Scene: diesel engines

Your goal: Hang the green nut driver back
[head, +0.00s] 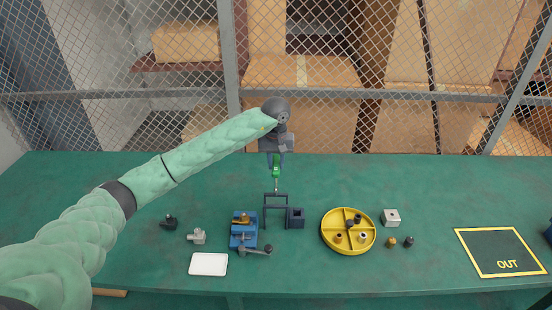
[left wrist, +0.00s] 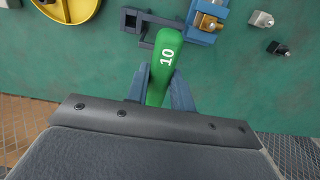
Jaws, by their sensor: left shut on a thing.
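The green nut driver (head: 276,171) hangs upright from my left gripper (head: 276,155), handle up and thin shaft pointing down. In the left wrist view my left gripper (left wrist: 161,80) is shut on its green handle (left wrist: 166,50), which is marked 10. A dark upright frame (head: 276,195) stands on the bench just below the driver in the head view. The driver's tip shows close to the frame's top bar; I cannot tell whether they touch. The frame also shows partly behind the handle in the left wrist view (left wrist: 131,20). My right gripper is out of view.
A dark square holder (head: 296,218) stands beside the frame. A blue vise-like fixture (head: 238,238) is to its left, a yellow divided tray (head: 325,239) to its right. Small metal parts and a white plate (head: 208,264) lie around. An OUT mat (head: 490,247) is far right. Mesh fencing (head: 330,120) stands behind the bench.

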